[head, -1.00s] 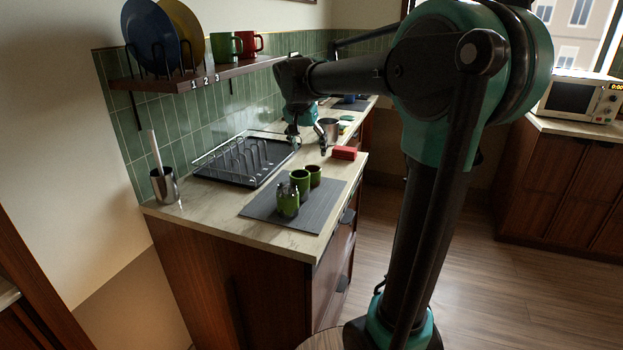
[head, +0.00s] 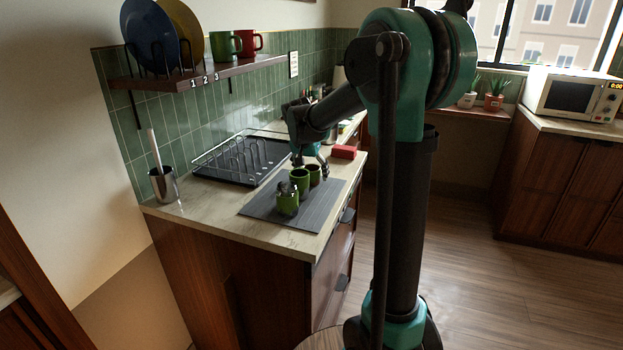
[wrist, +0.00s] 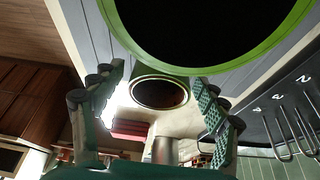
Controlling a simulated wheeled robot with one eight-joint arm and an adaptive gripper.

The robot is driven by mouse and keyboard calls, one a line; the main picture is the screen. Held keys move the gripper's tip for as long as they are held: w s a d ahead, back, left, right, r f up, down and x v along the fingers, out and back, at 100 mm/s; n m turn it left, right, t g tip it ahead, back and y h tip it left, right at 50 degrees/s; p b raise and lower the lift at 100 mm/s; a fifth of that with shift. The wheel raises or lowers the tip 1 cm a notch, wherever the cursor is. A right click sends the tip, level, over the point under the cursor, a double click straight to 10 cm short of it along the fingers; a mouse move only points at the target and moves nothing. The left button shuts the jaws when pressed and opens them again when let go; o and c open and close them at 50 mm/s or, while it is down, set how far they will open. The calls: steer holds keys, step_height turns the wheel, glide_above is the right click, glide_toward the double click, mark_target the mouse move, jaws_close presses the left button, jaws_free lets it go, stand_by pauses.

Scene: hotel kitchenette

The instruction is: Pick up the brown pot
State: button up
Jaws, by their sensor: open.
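Three green pots stand close together on the grey mat (head: 322,211): a front one (head: 288,205), a middle one (head: 301,180) and a back right one (head: 315,177). None looks brown outside. In the wrist view, one green pot with a dark brown inside (wrist: 160,93) shows between and beyond my fingertips. A larger green rim with a black inside (wrist: 205,62) fills the top, close to the camera. My gripper (head: 312,167) is open and empty, just behind and above the back right pot. It also shows in the wrist view (wrist: 160,83). I cannot tell whether it touches any pot.
A red block (head: 344,152) lies behind the mat. A black dish rack (head: 240,160) stands left, with a steel cup (head: 164,186) holding a utensil. A wall shelf (head: 205,75) holds plates and mugs. Two potted plants (head: 494,102) stand on the right sill. The counter front is clear.

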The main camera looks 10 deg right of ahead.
steer(key=shift+c, duration=0.5)
steer(key=c, duration=1.4)
